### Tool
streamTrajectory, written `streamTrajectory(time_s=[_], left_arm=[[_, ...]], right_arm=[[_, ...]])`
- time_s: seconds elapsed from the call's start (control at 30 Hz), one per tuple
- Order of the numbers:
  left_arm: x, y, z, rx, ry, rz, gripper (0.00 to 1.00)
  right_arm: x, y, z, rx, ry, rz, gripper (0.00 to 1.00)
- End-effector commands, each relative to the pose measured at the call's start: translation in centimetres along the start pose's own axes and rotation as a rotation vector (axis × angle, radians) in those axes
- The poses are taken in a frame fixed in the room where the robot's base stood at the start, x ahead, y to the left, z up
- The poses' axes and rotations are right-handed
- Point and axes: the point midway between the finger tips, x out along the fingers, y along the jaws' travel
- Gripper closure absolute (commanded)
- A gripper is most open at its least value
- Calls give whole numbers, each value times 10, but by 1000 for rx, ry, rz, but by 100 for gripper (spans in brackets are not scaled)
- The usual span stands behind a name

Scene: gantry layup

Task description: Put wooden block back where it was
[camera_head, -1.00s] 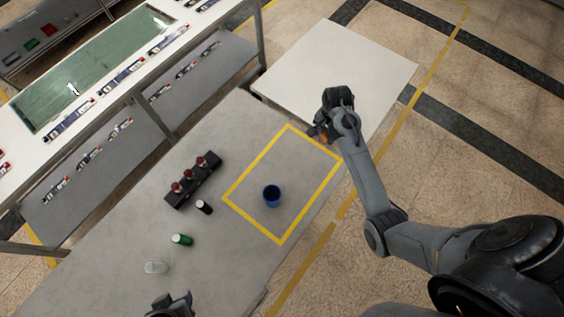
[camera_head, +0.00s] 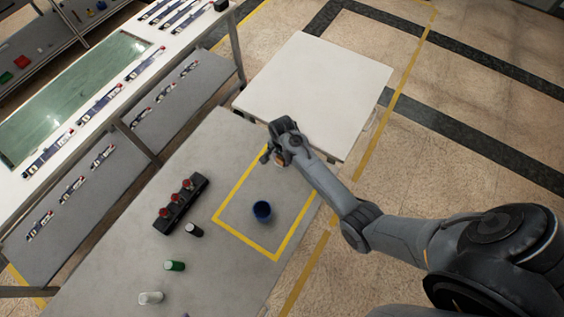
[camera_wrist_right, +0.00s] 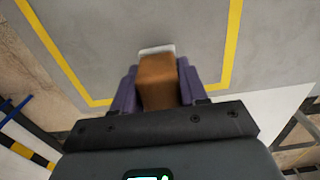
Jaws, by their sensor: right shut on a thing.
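My right gripper (camera_head: 273,158) is over the far corner of the yellow-taped square (camera_head: 240,187) on the grey table. It is shut on the wooden block, which shows only as a small brown patch under the gripper in the head view. In the right wrist view the brown wooden block (camera_wrist_right: 158,82) sits between the purple fingers of my right gripper (camera_wrist_right: 157,88). A pale strip (camera_wrist_right: 157,49) shows at the block's far end. I cannot tell whether the block touches the table. My left gripper is out of view.
A blue cup (camera_head: 262,210) stands inside the taped square. Left of it are a black holder (camera_head: 180,204) with red-topped pieces, a black cylinder (camera_head: 194,230), a green one (camera_head: 175,266) and a white one (camera_head: 151,298). A white table (camera_head: 315,88) adjoins at the back.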

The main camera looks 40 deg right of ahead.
Motion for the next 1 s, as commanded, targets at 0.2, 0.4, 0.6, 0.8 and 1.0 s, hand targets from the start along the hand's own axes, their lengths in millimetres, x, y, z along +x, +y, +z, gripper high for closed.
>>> streamTrajectory(time_s=[0.2,0.4,0.6,0.8,1.0], left_arm=[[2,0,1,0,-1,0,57],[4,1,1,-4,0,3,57],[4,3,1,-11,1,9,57],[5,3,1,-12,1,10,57],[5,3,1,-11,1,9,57]], right_arm=[[18,-1,1,-1,-1,1,86],[38,-1,1,0,0,1,86],[40,-1,1,-1,0,-1,86],[42,-1,1,0,0,0,86],[43,-1,1,0,0,0,36]])
